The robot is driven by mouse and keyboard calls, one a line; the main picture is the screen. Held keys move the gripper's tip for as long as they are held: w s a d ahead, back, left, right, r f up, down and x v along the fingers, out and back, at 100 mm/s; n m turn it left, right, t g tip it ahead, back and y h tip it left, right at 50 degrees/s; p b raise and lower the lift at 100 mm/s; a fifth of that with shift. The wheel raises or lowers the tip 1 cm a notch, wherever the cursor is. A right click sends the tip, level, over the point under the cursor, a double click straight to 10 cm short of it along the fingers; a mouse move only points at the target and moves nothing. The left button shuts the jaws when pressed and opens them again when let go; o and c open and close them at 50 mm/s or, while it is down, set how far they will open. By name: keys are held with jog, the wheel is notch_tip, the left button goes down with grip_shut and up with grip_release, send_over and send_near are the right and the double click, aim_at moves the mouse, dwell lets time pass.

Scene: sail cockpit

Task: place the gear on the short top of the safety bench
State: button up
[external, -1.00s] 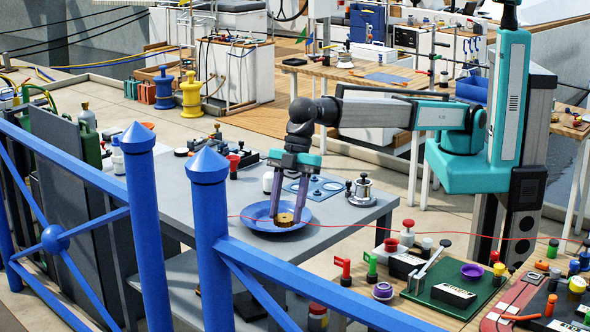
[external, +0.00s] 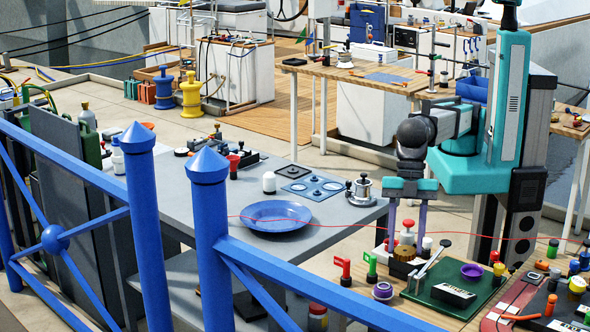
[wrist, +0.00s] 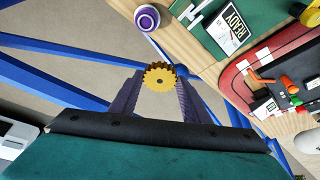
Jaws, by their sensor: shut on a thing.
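The gear (external: 404,253) is brass-coloured and toothed. My gripper (external: 406,243) is shut on it, and it hangs between the purple-grey fingertips. In the wrist view the gear (wrist: 160,76) sits between the two fingers (wrist: 158,88). In the external view it overlaps the wooden-topped bench (external: 420,310) at the front right, near a black block (external: 402,267). I cannot tell its height above that top, or which of the tops is called the short one. In the wrist view, pale floor shows around the gear, with the wooden edge beyond it.
The bench carries a purple-topped cylinder (external: 382,291), a green mat (external: 440,301) with a lettered block, red and green markers, and several small caps. The grey table (external: 340,235) at left holds an empty blue dish (external: 276,216). Blue railings (external: 300,280) stand in front.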

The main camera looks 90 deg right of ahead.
aim_at(414, 249)
jog(key=shift+s+a, duration=0.25)
jog(key=shift+s, duration=0.25)
jog(key=shift+s+a, duration=0.2)
jog(key=shift+s, duration=0.25)
notch_tip(414, 249, down, 5)
jog(key=shift+s+r, duration=0.1)
jog(key=shift+r, duration=0.05)
jog(key=shift+f+p, duration=0.85)
jog(key=shift+f, duration=2.4)
jog(key=shift+f+p, duration=0.55)
jog(key=shift+f, duration=1.3)
jog(key=shift+f, duration=0.2)
jog(key=o, duration=0.9)
